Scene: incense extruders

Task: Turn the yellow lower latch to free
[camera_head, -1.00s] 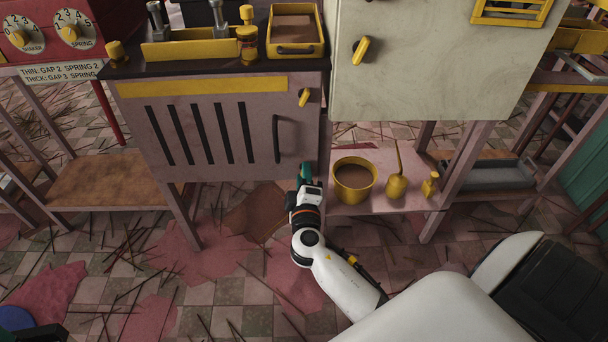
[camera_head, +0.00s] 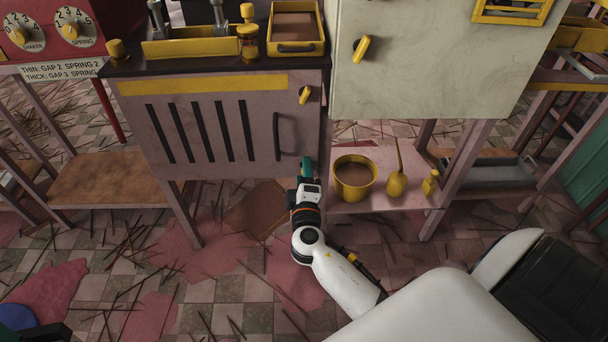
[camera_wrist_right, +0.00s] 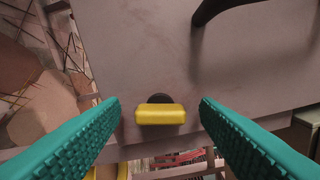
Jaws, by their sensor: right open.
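The yellow lower latch (camera_wrist_right: 160,114) shows in the right wrist view as a short yellow bar on a dark round mount, on the pinkish cabinet door (camera_wrist_right: 140,50). It lies level across that picture. My right gripper (camera_wrist_right: 160,125) is open, with one teal finger on each side of the latch and a clear gap to both. In the head view my right gripper (camera_head: 305,168) is at the lower right corner of the cabinet door (camera_head: 240,160) and the lower latch is hidden there.
A dark door handle (camera_head: 278,137) and a yellow upper latch (camera_head: 304,95) are above my right gripper. A yellow pot (camera_head: 354,192) stands close to its right on a low shelf (camera_head: 375,208), with a yellow long-necked bottle (camera_head: 397,185) beyond. Thin sticks litter the floor.

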